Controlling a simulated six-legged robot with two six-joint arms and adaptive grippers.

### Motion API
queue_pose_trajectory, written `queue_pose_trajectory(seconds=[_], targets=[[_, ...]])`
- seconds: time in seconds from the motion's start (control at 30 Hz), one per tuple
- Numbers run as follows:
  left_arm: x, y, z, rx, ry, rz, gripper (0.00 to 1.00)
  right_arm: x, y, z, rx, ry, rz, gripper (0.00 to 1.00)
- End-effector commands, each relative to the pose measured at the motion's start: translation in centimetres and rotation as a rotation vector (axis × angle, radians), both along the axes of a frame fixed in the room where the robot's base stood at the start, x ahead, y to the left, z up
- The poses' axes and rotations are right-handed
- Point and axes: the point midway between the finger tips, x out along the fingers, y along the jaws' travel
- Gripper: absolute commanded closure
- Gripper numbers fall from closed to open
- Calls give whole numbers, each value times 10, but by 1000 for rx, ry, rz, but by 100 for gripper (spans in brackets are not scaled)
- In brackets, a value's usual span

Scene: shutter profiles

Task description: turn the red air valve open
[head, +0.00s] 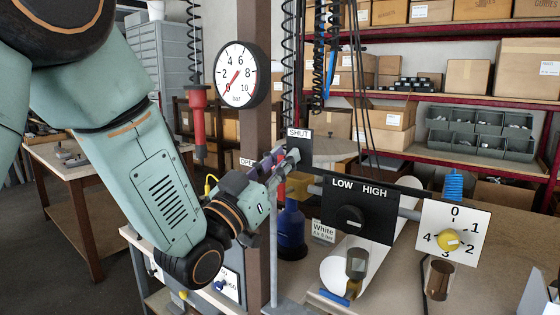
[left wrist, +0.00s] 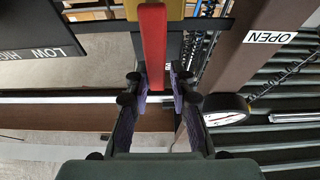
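The red valve lever (left wrist: 153,45) shows in the left wrist view, its end between the fingers of my left gripper (left wrist: 160,92). The purple-padded fingers stand apart on either side of it; whether either touches is unclear. In the head view my left gripper (head: 278,165) is at the valve, just below the SHUT label (head: 299,133), and hides most of the lever. The OPEN label (head: 246,162) is partly covered to the left of it; it also shows in the left wrist view (left wrist: 270,37). My right gripper is not in view.
A pressure gauge (head: 241,75) is above the valve on a brown post. A LOW/HIGH switch panel (head: 345,228) and a numbered dial with a yellow knob (head: 449,240) are to the right. A red hanging tool (head: 198,120) and a blue bottle (head: 291,232) are nearby.

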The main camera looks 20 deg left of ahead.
Motion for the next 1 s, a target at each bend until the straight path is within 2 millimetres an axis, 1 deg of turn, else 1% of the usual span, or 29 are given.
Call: queue_pose_trajectory(seconds=[0.03,0.2,0.23,0.83,1.0], targets=[[0,0,0,0,0,0,84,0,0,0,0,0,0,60],[0,0,0,0,0,0,99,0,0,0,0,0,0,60],[0,0,0,0,0,0,100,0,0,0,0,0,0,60],[0,0,1,0,-1,-1,100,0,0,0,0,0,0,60],[4,0,1,-7,0,0,100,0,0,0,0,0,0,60]])
